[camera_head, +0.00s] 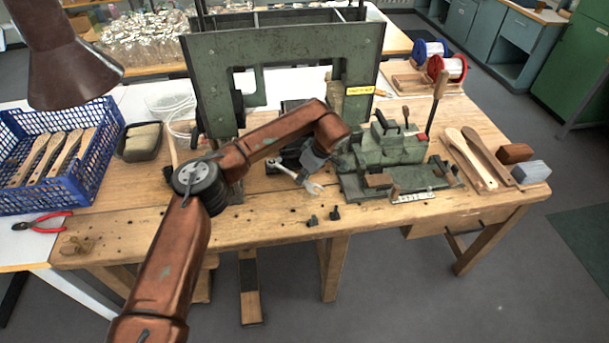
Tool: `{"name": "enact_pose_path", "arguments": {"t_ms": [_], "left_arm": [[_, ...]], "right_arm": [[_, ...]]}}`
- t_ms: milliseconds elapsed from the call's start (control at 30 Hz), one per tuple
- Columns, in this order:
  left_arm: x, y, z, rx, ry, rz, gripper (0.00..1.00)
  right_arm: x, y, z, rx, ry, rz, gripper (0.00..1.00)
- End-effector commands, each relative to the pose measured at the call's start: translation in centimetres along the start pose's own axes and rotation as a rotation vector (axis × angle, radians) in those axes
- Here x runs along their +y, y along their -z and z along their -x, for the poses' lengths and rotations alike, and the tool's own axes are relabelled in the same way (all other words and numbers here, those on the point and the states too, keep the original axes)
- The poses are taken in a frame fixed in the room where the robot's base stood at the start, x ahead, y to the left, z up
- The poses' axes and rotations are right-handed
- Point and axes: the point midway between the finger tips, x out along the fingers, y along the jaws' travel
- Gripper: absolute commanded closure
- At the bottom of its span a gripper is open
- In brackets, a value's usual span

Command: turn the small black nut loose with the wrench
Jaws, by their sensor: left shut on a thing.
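My left arm reaches across the bench from the lower left, and my left gripper (308,166) points down beside the green machine. It is shut on the wrench, though its fingertips are partly hidden. The silver wrench (290,173) lies slantwise, its open jaw (316,188) toward the front right, apart from the small black parts. Two small black pieces, one here (335,213) and one to its left (313,220), sit near the bench's front edge. I cannot tell whether either is the small black nut. My right gripper is not in view.
A green machine (385,150) stands right of the gripper, and a tall green frame (290,50) rises behind. Wooden brush handles (470,158) lie at right. A blue crate (85,185) and red pliers (42,222) are at left. The bench's front left is mostly clear.

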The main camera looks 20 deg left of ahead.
Motion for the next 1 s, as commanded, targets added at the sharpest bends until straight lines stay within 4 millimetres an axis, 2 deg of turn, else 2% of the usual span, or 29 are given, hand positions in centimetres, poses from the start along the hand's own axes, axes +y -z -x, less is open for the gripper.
{"name": "enact_pose_path", "arguments": {"t_ms": [367, 1000], "left_arm": [[0.0, 0.1, 0.1, 0.000, -0.001, -0.001, 1.00], [0.0, 1.0, 2.3, 0.001, -0.002, -0.001, 1.00]], "right_arm": [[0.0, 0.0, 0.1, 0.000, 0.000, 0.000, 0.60], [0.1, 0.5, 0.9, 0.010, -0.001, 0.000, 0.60]]}}
